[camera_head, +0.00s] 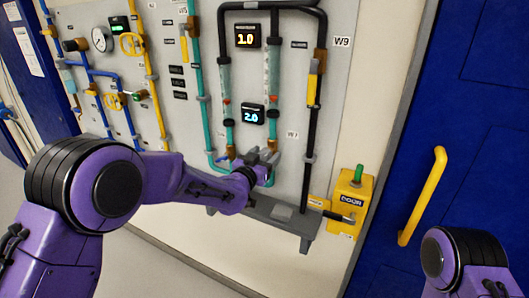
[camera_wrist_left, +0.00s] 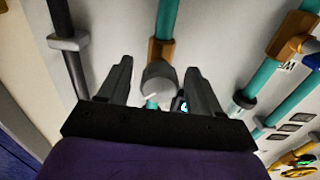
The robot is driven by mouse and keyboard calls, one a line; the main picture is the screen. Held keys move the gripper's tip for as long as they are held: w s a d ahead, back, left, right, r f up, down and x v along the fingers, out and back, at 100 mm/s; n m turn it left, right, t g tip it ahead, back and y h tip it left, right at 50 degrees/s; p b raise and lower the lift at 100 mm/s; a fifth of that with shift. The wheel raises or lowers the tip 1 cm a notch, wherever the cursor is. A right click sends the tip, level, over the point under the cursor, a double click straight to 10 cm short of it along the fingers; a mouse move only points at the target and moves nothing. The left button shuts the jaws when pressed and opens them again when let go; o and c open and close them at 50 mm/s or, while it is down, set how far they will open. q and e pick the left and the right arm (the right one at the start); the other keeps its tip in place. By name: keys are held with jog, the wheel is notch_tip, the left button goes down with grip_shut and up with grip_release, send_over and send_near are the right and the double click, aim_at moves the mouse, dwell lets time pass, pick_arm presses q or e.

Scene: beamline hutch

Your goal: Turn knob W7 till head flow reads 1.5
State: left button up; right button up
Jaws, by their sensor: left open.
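A grey round knob (camera_wrist_left: 158,78) with a white pointer line sits on a brass valve body in a teal pipe. In the left wrist view it lies between the two fingers of my left gripper (camera_wrist_left: 158,66). The fingers are open, with gaps on both sides; I cannot tell how far they reach around it. In the head view my left gripper (camera_head: 264,156) is at the lower panel and mostly hides the knob, near a label that looks like W7 (camera_head: 292,135).
A black pipe (camera_head: 309,130) runs right of the knob. A grey ledge (camera_head: 282,211) juts out below. A yellow door box (camera_head: 350,195) with a green top stands right, beside a blue door (camera_head: 480,140) with a yellow handle (camera_head: 423,196). Yellow-wheeled valves (camera_head: 131,44) are at left.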

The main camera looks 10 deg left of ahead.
pick_arm(q)
jog(key=shift+c, duration=0.3)
jog(key=c, duration=1)
jog(key=shift+f+m+b, duration=0.4)
jog(key=shift+m+b, duration=0.4)
jog(key=shift+b, duration=0.35)
jog(key=shift+m+b, duration=0.35)
jog(key=shift+m, duration=0.15)
jog(key=shift+r+m, duration=0.2)
jog(key=shift+m, duration=0.1)
jog(key=shift+r, duration=0.1)
jog(key=o, duration=1.1)
jog(key=shift+c, duration=0.2)
